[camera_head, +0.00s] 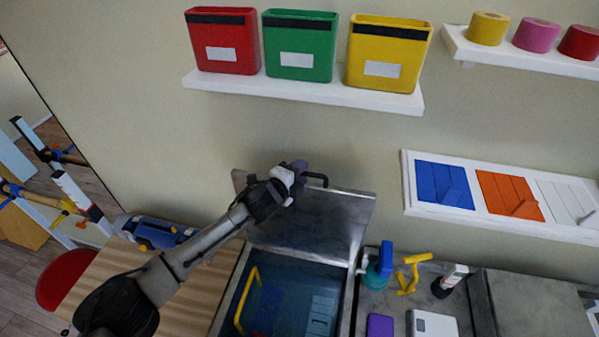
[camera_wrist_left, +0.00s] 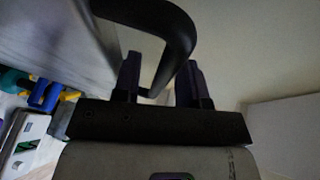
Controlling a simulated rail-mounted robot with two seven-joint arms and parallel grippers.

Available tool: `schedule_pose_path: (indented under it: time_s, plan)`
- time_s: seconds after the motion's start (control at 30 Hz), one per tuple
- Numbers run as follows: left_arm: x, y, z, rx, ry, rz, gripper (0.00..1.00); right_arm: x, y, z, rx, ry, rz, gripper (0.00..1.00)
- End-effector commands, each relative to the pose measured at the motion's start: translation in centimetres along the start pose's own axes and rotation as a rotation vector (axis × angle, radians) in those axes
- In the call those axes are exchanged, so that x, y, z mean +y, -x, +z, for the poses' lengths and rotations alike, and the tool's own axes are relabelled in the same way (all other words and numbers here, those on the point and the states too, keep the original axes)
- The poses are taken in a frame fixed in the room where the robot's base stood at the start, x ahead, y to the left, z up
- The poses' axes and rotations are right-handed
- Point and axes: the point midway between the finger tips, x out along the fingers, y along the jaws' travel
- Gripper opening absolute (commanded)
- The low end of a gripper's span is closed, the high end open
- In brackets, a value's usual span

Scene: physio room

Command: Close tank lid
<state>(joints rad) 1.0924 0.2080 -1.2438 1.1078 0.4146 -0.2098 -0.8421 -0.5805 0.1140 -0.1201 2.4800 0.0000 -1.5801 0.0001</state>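The tank (camera_head: 230,304) is at the bottom centre of the head view, with water and several coloured packs inside. Its grey metal lid (camera_head: 325,228) stands raised at the back, tilted toward the wall. A dark handle (camera_head: 316,178) is at the lid's upper edge, and the handle also shows large in the left wrist view (camera_wrist_left: 183,32). My left gripper (camera_head: 298,170) is at this handle. In the left wrist view the two fingers (camera_wrist_left: 160,82) are apart, with part of the handle between them. Contact is unclear. My right gripper is out of view.
A shelf (camera_head: 310,92) with red, green and yellow bins is above the lid. A teal bottle (camera_head: 378,270), a yellow item (camera_head: 410,275) and a purple box (camera_head: 380,326) stand right of the tank. A wooden table (camera_head: 95,285) is at left.

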Motion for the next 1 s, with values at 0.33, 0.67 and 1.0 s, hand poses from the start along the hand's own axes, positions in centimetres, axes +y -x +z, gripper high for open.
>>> schedule_pose_path:
  time_s: [0.33,0.67,1.0]
  plan:
    - [-0.03,-0.07,0.01,0.000,0.000,0.000,0.36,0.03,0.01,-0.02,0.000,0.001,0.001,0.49]
    - [-0.03,-0.06,0.02,0.000,0.000,0.000,0.04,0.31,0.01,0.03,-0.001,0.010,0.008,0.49]
    - [-0.03,-0.05,0.03,-0.001,0.000,0.000,0.00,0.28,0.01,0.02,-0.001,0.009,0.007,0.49]
